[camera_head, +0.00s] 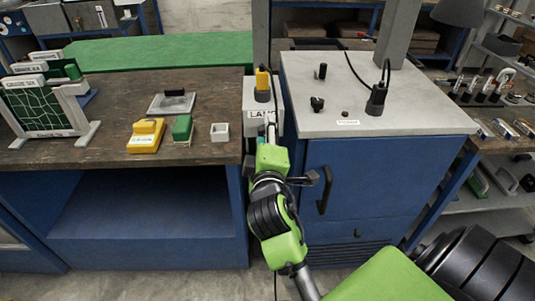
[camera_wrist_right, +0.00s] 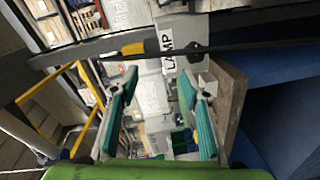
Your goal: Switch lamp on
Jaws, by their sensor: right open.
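A light grey box with a LAMP label (camera_head: 262,114) stands in the gap between the wooden bench and the grey cabinet. A yellow and black part (camera_head: 262,84) sits on its top. In the right wrist view, the LAMP label (camera_wrist_right: 167,50) is ahead of the fingers, with the yellow part (camera_wrist_right: 133,48) to its left. My right gripper (camera_wrist_right: 160,74) is open, its teal fingers apart with nothing between them. In the head view my green arm reaches up to just below the label and hides the box's lower front. My left gripper is not in view.
The grey-topped cabinet (camera_head: 420,112) is close on the right, with a black handle (camera_head: 324,190) on its door.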

